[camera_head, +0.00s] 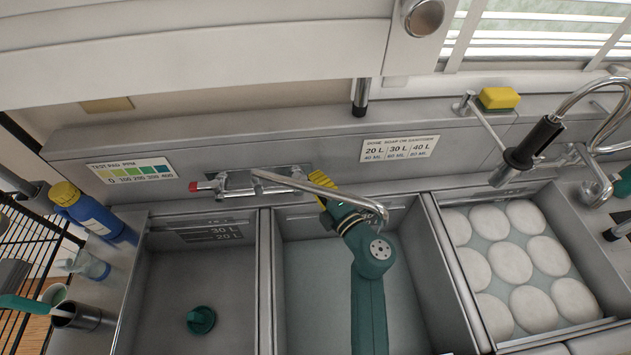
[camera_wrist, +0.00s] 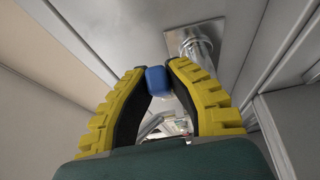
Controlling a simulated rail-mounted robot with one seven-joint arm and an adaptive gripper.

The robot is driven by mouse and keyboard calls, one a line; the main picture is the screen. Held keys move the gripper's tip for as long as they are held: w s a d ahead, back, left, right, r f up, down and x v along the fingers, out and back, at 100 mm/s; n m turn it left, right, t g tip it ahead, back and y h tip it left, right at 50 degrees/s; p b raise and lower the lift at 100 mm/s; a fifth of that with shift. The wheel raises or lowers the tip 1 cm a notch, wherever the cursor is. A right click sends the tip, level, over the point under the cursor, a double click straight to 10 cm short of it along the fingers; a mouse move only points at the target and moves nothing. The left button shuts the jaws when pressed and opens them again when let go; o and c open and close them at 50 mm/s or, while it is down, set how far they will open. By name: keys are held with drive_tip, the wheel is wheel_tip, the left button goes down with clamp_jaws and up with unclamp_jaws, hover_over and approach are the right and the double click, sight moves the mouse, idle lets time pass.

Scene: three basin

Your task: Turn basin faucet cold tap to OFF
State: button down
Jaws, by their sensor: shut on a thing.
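The basin faucet (camera_head: 240,182) is a chrome wall-mounted mixer with a long spout reaching right over the middle basin. Its red-ended hot tap (camera_head: 194,187) is on the left. My gripper (camera_head: 321,190) is at the faucet's right end, with its green body over the middle basin. In the wrist view, my gripper's yellow fingers (camera_wrist: 155,75) are shut on the blue cold tap (camera_wrist: 156,81), which sits between the fingertips. The cold tap is hidden behind my gripper in the head view. Its exact turn angle cannot be told.
The spout (camera_head: 335,194) passes close above my wrist. The middle basin (camera_head: 311,290) has walls on both sides. The left basin holds a green plug (camera_head: 201,320); the right basin holds several white plates (camera_head: 510,265). A spray faucet (camera_head: 535,142) stands at the right.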

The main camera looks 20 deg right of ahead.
drive_tip(key=n+y+b, duration=0.1)
drive_tip(key=y, duration=0.1)
drive_tip(key=w+n+g+y+b, duration=0.1)
drive_tip(key=b, duration=0.1)
drive_tip(key=n+g+y+b, duration=0.1)
drive_tip(key=y, duration=0.1)
drive_tip(key=shift+w+d+f+n+y, duration=0.1)
drive_tip(key=shift+w+d+n+y, duration=0.1)
drive_tip(key=shift+d+n+y, duration=0.15)
drive_tip(key=c, duration=1)
unclamp_jaws()
drive_tip(key=shift+a, duration=0.1)
drive_tip(key=v, duration=1.2)
